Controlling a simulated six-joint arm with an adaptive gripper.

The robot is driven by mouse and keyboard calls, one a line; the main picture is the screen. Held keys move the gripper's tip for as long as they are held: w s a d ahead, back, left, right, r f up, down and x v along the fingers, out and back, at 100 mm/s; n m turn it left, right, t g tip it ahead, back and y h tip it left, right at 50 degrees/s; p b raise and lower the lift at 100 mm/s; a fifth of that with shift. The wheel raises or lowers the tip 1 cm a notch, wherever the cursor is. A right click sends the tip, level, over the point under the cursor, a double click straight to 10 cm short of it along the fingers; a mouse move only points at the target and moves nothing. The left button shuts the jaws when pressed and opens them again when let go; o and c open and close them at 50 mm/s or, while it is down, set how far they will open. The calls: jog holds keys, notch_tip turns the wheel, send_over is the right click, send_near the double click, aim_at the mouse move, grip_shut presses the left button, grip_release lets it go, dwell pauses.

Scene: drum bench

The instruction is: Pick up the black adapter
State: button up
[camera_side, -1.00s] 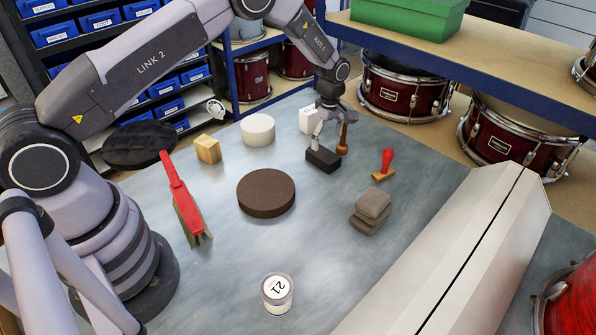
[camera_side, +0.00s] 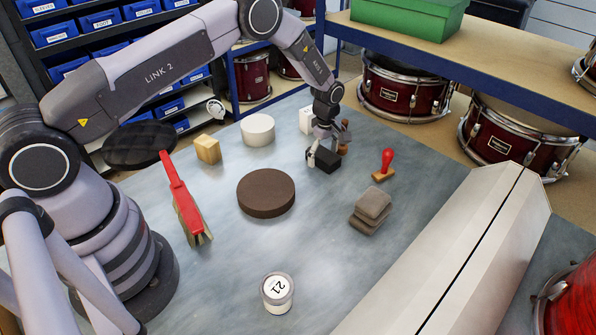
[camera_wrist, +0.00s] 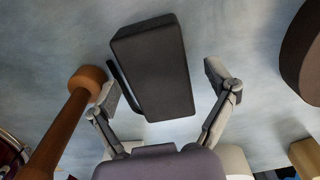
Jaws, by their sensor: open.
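The black adapter (camera_side: 325,160) is a dark rectangular block lying on the grey bench. In the wrist view the adapter (camera_wrist: 155,72) sits between the two open fingers of my gripper (camera_wrist: 165,85). The left finger is very close to its left side; I cannot tell if they touch. A clear gap shows on the right. In the side view my gripper (camera_side: 328,155) is down around the adapter and partly hides it.
A wooden-handled tool (camera_wrist: 70,125) stands close beside the left finger. A red-handled stamp (camera_side: 385,165), grey stacked pads (camera_side: 370,210), a brown disc (camera_side: 266,192) and a white block (camera_side: 306,121) stand around. Bench in front of the adapter is clear.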

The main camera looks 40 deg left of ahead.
jog(key=shift+f, duration=0.15)
jog(key=c, duration=1.3)
